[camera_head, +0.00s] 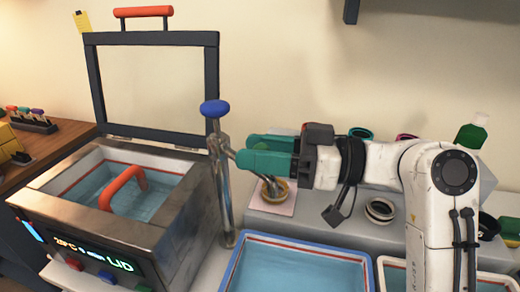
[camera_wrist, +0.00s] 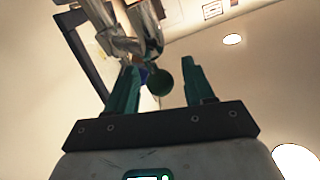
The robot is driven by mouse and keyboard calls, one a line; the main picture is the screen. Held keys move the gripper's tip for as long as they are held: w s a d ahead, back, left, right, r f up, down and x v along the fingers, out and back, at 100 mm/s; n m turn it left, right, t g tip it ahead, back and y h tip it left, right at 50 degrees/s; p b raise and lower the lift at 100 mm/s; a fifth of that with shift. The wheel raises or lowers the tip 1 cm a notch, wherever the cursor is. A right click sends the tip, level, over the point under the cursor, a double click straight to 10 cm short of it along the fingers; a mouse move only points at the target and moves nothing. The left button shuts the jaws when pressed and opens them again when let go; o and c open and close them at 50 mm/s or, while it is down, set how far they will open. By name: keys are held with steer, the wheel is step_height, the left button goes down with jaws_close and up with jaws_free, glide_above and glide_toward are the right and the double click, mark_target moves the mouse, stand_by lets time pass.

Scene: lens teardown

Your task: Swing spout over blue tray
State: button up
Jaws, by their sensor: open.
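The chrome spout (camera_head: 229,149) branches off an upright post with a blue knob (camera_head: 214,108), between the metal bath and the grey step. It slants down to the right, passes behind my gripper, and its lower end seems to show near a brass ring (camera_head: 274,189). My gripper (camera_head: 246,151) is open, its teal fingers pointing left at the spout. In the wrist view the open fingers (camera_wrist: 161,78) have chrome tubing (camera_wrist: 108,22) just beyond them; I cannot tell if they touch it. The blue tray (camera_head: 300,241) holds water and stands at the front, right of the post.
The metal bath (camera_head: 180,220) with an orange handle (camera_head: 122,187) stands at left, its framed lid (camera_head: 152,38) raised. Another pale tray (camera_head: 400,267) lies right of the blue one. Lens rings (camera_head: 380,210) sit on the grey step behind the trays.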

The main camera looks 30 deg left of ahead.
steer(key=v, duration=1)
steer(key=shift+w+d+b, duration=0.15)
steer(key=shift+d+b, duration=0.1)
steer(key=shift+b, duration=0.15)
